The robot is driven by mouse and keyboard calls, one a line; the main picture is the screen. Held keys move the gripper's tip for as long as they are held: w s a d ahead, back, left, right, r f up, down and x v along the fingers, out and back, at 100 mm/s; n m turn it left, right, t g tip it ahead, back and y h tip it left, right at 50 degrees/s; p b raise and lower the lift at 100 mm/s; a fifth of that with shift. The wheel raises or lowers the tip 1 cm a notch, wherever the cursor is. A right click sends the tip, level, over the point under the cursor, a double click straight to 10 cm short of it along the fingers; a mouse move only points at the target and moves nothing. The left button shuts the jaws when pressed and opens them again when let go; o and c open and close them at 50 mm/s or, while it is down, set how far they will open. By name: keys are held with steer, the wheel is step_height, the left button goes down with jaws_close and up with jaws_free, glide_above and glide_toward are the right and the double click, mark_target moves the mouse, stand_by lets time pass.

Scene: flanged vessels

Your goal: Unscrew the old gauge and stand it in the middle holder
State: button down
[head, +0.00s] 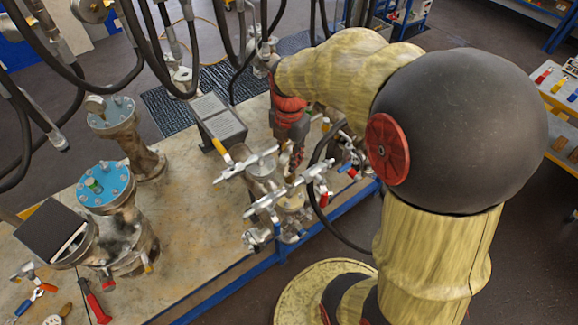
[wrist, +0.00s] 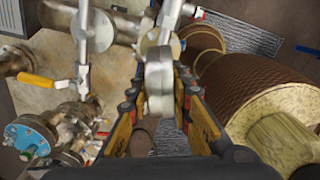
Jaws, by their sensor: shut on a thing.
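My gripper (head: 294,158) points down among the pipework at the middle of the bench in the head view. In the wrist view my gripper's fingers (wrist: 160,108) are shut on a round silver body, the gauge (wrist: 158,82), which I see edge-on. Silver fittings (wrist: 165,28) show just beyond the gauge; I cannot tell whether it is still joined to them. In the head view the gauge is hidden by the fingers and pipework. I cannot make out the middle holder in either view.
Silver valve pipework (head: 262,178) stands close around my gripper. Blue-topped flanged vessels (head: 103,183) stand to the left. A grey box (head: 216,118) stands behind the pipework. Black hoses (head: 150,45) hang at upper left. A red-handled tool (head: 93,301) lies at the bench's front left.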

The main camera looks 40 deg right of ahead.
mark_target(290, 151)
steer(key=shift+r, duration=0.25)
steer(key=shift+r+p, duration=0.75)
steer(key=shift+r, duration=0.2)
steer(key=shift+r+p, duration=1.4)
steer(key=shift+r, duration=0.65)
steer(key=shift+f, duration=0.15)
